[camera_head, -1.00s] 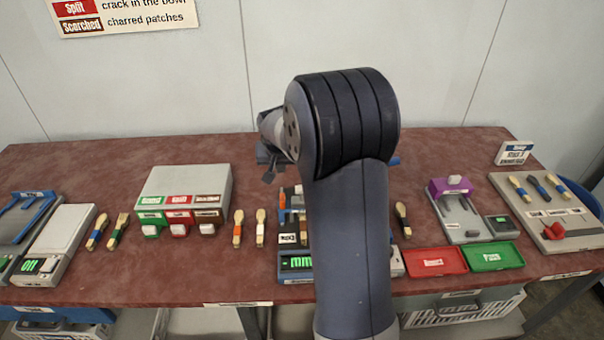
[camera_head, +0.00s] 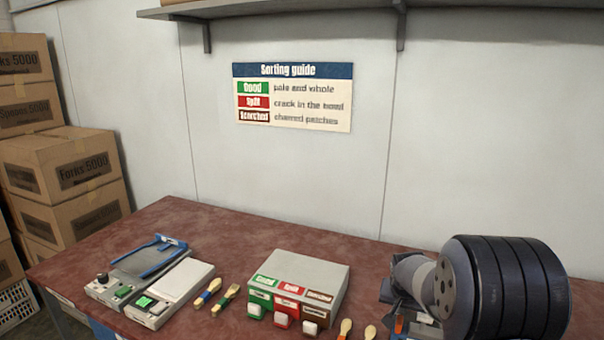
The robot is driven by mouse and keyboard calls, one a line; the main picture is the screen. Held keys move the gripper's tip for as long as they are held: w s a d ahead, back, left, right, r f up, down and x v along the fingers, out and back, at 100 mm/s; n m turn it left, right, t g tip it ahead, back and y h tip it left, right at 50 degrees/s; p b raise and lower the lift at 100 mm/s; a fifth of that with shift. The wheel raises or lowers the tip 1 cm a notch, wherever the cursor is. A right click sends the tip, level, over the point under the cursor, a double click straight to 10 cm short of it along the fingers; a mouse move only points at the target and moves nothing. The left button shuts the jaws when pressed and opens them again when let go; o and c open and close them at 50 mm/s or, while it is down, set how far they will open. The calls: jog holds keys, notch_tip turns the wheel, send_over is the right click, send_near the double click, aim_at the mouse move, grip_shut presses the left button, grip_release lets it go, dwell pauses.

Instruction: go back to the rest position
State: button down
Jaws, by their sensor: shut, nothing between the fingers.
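My gripper (camera_head: 392,294) is in the lower right of the head view, shut and empty. It shows as a dark shape to the left of my big round arm joint, which hides part of the table behind it. The gripper appears over the table, to the right of the grey sorting box (camera_head: 318,266) with its green, red and brown labels. I cannot tell its exact height. It holds no spoon.
Two spoons (camera_head: 345,328) lie near the front, left of my arm. Two more spoons (camera_head: 208,293) lie left of the box, beside a scale (camera_head: 180,279) and a blue-railed device (camera_head: 137,262). The table (camera_head: 250,238) is clear behind. A shelf (camera_head: 290,10) hangs above.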

jog(key=shift+s+a+r, duration=0.1)
jog(key=shift+s+r, duration=0.1)
jog(key=shift+s, duration=0.05)
jog(key=shift+w+r, duration=0.1)
notch_tip(320, 180, up, 7)
jog(key=p, duration=0.5)
jog(key=f+b, duration=0.5)
jog(key=f, duration=0.2)
jog(key=shift+w+f, duration=0.1)
jog(key=shift+w, duration=0.1)
jog(key=shift+s+f, duration=0.2)
jog(key=shift+w+r+p, duration=0.1)
jog(key=shift+r+p, duration=0.2)
jog(key=w+d+p, duration=0.1)
jog(key=w, duration=0.1)
jog(key=w+d+p, duration=0.1)
jog(key=w, duration=0.2)
jog(key=w+d+p, duration=0.1)
jog(key=w, duration=0.1)
jog(key=shift+w+d+f, duration=0.15)
jog(key=shift+w, duration=0.05)
